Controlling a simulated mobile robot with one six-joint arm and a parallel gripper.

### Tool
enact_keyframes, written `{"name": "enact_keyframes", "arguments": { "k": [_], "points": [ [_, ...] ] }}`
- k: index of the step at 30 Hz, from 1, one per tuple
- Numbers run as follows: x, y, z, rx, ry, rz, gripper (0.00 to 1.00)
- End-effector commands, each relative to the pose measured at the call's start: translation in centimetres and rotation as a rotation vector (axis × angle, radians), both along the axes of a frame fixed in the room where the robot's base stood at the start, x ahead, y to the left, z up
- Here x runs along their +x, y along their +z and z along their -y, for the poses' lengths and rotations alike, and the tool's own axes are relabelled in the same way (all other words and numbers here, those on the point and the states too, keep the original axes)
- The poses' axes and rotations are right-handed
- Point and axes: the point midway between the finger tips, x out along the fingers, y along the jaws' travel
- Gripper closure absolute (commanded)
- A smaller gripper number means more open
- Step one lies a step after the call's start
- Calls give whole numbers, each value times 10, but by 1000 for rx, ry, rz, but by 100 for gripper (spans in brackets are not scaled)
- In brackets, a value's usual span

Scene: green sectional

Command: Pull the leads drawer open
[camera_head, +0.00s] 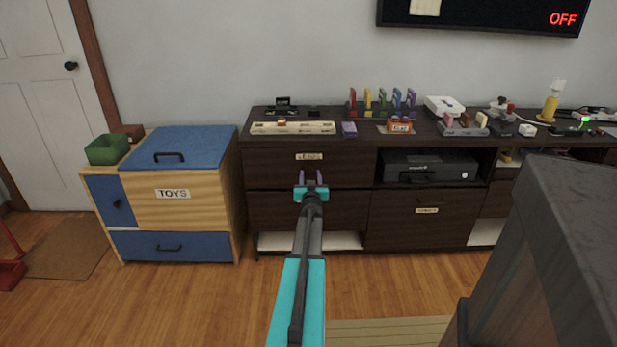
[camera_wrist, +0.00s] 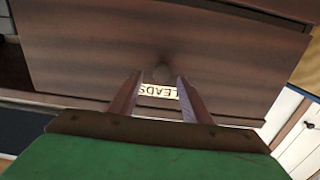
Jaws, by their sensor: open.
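The leads drawer (camera_head: 270,170) is a dark brown front at the upper left of the long cabinet, with a pale LEADS label (camera_head: 309,157). It looks flush with the cabinet. In the wrist view the drawer front (camera_wrist: 90,60) fills much of the picture, and its label shows upside down. A small round dark knob (camera_wrist: 161,73) sits beside the label. My gripper (camera_head: 311,178) is open in front of the drawer, just below the label in the head view. In the wrist view its fingers (camera_wrist: 157,98) stand either side of the label and knob, with nothing held; contact cannot be told.
A wooden toy chest (camera_head: 172,205) with blue panels stands to the left. The cabinet top holds several small things, including a coloured rack (camera_head: 381,107) and a long cream strip (camera_head: 292,128). A large dark block (camera_head: 560,260) fills the lower right.

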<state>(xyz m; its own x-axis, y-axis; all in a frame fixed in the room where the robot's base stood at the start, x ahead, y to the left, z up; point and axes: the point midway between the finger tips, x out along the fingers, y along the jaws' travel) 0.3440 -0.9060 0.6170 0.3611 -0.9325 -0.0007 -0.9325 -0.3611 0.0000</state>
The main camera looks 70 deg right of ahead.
Motion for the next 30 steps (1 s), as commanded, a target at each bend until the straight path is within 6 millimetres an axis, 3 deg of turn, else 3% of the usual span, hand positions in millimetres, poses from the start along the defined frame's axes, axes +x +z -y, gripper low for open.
{"name": "enact_keyframes", "arguments": {
  "k": [9, 20, 21, 28, 30],
  "points": [
    [8, 0, 19, -1, 0, 0, 56],
    [8, 1, 21, -1, 0, 0, 56],
    [8, 0, 21, -1, 0, 0, 57],
    [7, 0, 21, 0, -1, 0, 96],
    [7, 0, 21, 0, -1, 1, 100]
  ]
}}
